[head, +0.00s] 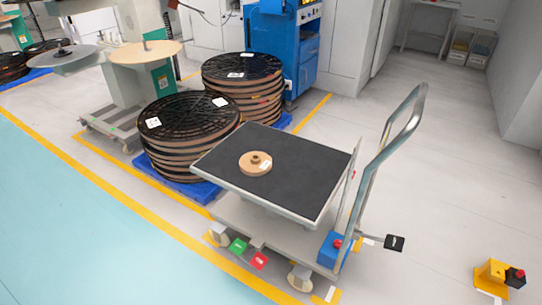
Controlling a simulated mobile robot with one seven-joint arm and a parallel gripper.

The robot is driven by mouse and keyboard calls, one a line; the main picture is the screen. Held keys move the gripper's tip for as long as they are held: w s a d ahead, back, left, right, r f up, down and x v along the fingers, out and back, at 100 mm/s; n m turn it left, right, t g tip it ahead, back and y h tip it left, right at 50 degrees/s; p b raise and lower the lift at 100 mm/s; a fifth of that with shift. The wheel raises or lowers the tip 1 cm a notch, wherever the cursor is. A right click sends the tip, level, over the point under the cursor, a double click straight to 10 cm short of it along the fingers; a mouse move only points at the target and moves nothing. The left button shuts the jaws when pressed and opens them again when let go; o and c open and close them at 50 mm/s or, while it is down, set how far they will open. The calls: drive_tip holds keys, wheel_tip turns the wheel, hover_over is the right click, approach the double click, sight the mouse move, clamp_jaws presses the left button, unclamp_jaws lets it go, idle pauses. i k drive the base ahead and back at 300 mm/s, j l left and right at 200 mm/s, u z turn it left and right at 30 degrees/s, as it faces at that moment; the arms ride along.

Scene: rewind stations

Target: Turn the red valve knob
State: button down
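I see no clear valve. A small round red knob (338,243) sits on top of a blue box (331,252) at the right end of the cart's lower deck. Another small red cap (519,272) is on the black part of a yellow block (491,272) on the floor at the lower right. I cannot tell which of these is the red valve knob. My gripper is not in view.
A cart (320,170) with a black top and a metal handle (385,150) carries a tan disc (255,163). Green (237,245) and red (259,260) pedals are at its near side. Stacked reels (185,125) stand behind. Floor to the right is mostly clear.

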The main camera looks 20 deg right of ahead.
sight(336, 244)
drive_tip(key=z, duration=1.15)
drive_tip(key=i+l+u, duration=0.1)
drive_tip(key=l+u, duration=0.45)
drive_tip(key=u, duration=0.15)
drive_tip(key=l+u, duration=0.3)
drive_tip(key=l, duration=0.8)
drive_tip(key=l+u, duration=0.1)
drive_tip(key=l, duration=0.95)
drive_tip(key=k+l+u, duration=0.1)
drive_tip(key=l, duration=0.95)
